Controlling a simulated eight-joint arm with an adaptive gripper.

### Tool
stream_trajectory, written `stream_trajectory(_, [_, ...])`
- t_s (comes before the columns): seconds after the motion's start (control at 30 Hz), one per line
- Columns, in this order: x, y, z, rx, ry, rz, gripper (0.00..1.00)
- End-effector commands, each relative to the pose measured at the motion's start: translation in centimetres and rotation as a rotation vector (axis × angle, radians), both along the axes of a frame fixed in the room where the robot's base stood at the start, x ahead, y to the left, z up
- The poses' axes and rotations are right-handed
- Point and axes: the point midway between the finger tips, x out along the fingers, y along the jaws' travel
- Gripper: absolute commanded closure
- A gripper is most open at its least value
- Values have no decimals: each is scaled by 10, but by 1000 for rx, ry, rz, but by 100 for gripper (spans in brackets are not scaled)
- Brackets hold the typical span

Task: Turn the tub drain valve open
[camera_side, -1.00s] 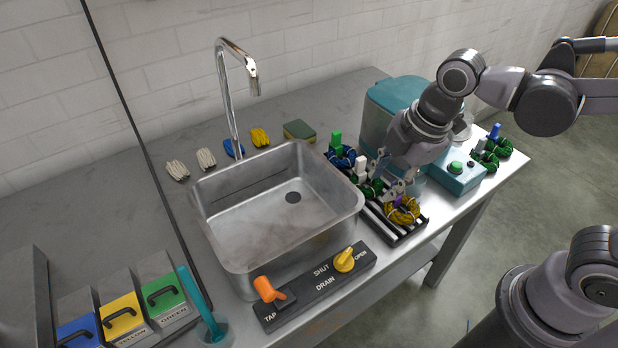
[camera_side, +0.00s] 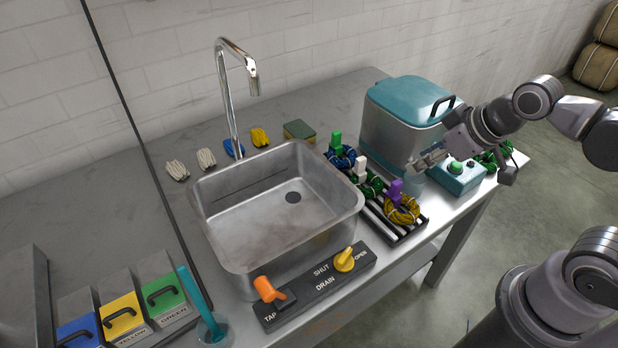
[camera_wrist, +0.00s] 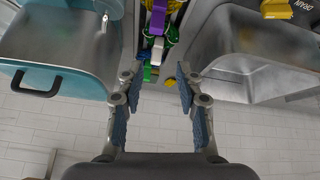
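The drain valve is a yellow knob (camera_side: 344,260) on the dark panel (camera_side: 302,290) in front of the steel tub (camera_side: 240,262). It sits between the SHUT and OPEN labels; I cannot tell which way it is turned. In the wrist view the yellow knob (camera_wrist: 276,8) shows at the top right, beside the DRAIN lettering.
An orange tap lever (camera_side: 268,289) stands left on the panel. A rack (camera_side: 411,235) holds several skeins with coloured clips, between tub and gripper. A teal-lidded vat (camera_side: 398,100) stands behind, and the button box (camera_side: 460,178) is at right. The faucet (camera_side: 229,95) rises behind the tub.

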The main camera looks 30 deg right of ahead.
Motion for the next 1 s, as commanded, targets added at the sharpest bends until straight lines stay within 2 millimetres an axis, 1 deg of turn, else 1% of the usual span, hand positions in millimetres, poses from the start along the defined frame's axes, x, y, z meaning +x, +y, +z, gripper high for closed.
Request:
stream_trajectory(0.1, [-2, -7, 0, 41, -21, -86, 64])
stream_trajectory(0.2, [-2, -11, 0, 66, -34, -130, 64])
stream_trajectory(0.57, [-3, -13, 0, 82, -42, -159, 64])
stream_trajectory(0.6, [-3, -13, 0, 82, -42, -159, 58])
stream_trajectory(0.67, [-2, -12, 0, 82, -38, -157, 41])
stream_trajectory(0.7, [-2, -10, 0, 82, -32, -152, 36])
stream_trajectory(0.77, [0, -4, 1, 84, -14, -139, 36])
stream_trajectory(0.83, [3, 8, 1, 86, 24, -114, 36])
stream_trajectory(0.97, [8, 41, 0, 85, 133, -48, 36])
stream_trajectory(1.0, [9, 52, -1, 81, 171, -27, 36])
